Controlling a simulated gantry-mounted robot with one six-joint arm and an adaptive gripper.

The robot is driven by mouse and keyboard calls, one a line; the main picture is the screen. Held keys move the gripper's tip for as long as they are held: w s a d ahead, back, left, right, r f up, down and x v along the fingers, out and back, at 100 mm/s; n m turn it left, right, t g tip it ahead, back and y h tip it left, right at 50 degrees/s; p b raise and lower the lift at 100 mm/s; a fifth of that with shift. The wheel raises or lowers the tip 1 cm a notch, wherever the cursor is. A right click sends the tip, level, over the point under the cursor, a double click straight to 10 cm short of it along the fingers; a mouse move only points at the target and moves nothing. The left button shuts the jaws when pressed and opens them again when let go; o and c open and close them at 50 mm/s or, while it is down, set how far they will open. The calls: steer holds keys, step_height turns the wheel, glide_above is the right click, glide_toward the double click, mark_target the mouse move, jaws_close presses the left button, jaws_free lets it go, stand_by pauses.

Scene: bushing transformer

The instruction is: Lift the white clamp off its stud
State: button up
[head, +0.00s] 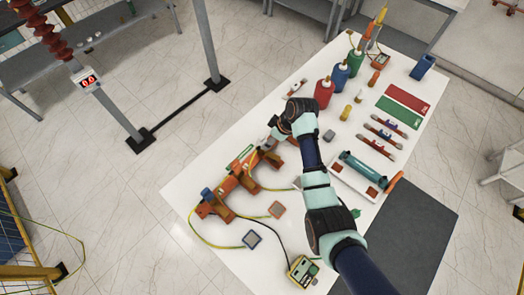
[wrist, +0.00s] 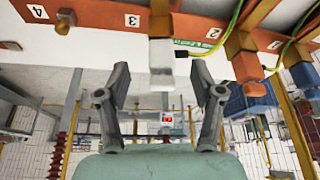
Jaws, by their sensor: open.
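The white clamp (wrist: 162,56) hangs at the end of an orange stud (wrist: 160,18) beside the label 3 in the wrist view. My gripper (wrist: 160,70) is open, with one grey finger on each side of the clamp. A gap shows between each finger and the clamp, so neither appears to touch it. In the head view my gripper (head: 267,146) is over the far end of the orange rack (head: 228,186). The clamp cannot be made out there.
Other clamps, one orange (wrist: 248,66), sit to the right with yellow-green wires close to my right finger. A bare orange stud (wrist: 62,26) is at the left near label 4.

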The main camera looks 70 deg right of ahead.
steer(key=shift+x, duration=1.2)
steer(key=b+x, duration=0.1)
steer(key=x, duration=0.4)
steer(key=shift+w+f, duration=0.1)
steer(key=shift+w, duration=0.2)
steer(key=c, duration=1.2)
steer(key=shift+c, duration=0.2)
step_height(320, 180, up, 27)
steer(key=p, duration=0.8)
steer(key=shift+p, duration=0.35)
steer(key=shift+a, duration=0.1)
